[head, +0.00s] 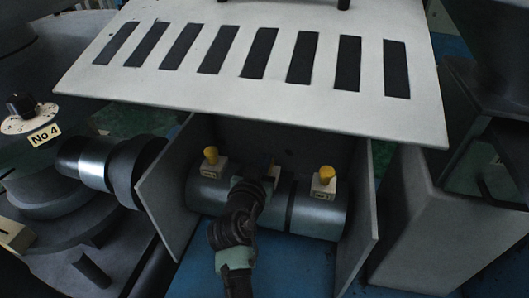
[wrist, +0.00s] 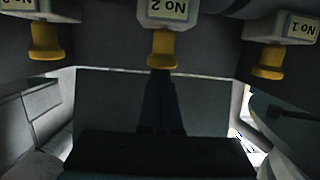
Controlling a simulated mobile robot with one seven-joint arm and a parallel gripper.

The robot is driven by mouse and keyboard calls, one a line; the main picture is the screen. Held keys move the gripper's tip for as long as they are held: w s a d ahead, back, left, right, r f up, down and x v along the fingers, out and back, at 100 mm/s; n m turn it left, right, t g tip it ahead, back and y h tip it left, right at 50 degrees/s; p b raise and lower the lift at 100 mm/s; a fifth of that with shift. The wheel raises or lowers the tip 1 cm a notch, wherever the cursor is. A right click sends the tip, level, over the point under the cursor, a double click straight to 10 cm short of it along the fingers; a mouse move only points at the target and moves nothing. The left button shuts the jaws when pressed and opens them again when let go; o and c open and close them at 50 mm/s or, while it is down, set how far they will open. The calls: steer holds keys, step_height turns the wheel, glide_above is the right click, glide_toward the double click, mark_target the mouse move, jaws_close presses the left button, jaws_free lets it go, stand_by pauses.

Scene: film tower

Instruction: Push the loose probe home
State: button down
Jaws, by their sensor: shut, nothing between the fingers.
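Three yellow-capped probes sit in pale labelled blocks on a grey cylinder (head: 318,212) inside an open grey housing. In the head view the left probe (head: 210,154) and right probe (head: 326,174) show clearly; my arm mostly hides the middle one. The wrist view shows a left probe (wrist: 45,42), the middle No 2 probe (wrist: 163,48) and a right probe (wrist: 269,60). I cannot tell which is loose. My gripper (wrist: 161,76) is shut and empty, its dark fingertips close to the end of the middle probe; contact is unclear.
A pale slotted panel (head: 250,100) overhangs the housing. Grey side walls (head: 168,190) (head: 360,225) stand left and right of the cylinder. A dial (head: 22,108) marked No 4 is at far left. Blue floor (head: 205,265) shows in front.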

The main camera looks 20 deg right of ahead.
steer(key=shift+r+p, duration=0.4)
steer(key=shift+r, duration=0.05)
steer(key=s+a+r+p, duration=0.4)
steer(key=s+a+r, duration=0.1)
steer(key=s, duration=0.3)
steer(key=shift+a+r, duration=0.25)
steer(key=shift+r, duration=0.05)
steer(key=shift+s+f, duration=0.1)
